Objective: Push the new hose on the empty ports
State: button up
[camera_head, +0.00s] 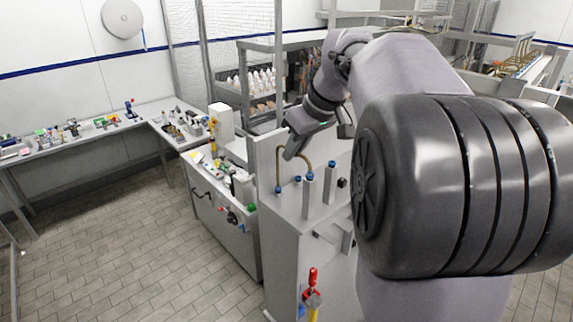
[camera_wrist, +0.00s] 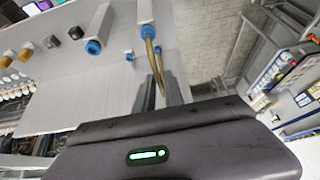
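A thin brass-coloured hose (camera_head: 293,149) stands as an upside-down U over the light grey bench block (camera_head: 284,219). Blue fittings show at its lower ends, the left one (camera_head: 279,190) near the block's edge. My gripper (camera_head: 292,150) is at the top of the arch. In the wrist view the hose (camera_wrist: 153,58) runs between the two fingers, which appear closed on it. One hose leg meets a blue fitting (camera_wrist: 148,32) by a grey post; whether it is seated I cannot tell. Another grey post (camera_head: 331,182) carries a blue fitting (camera_head: 332,163) with no hose.
A small black knob (camera_head: 342,183) sits on the block to the right. A red-handled tool (camera_head: 313,278) is at the block's front. A cluttered cabinet (camera_head: 225,215) stands to the left, and a long table (camera_head: 85,140) lies beyond it. The tiled floor between is clear.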

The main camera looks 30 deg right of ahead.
grip_shut()
jog(key=shift+r+p, duration=2.25)
jog(key=shift+r, duration=0.25)
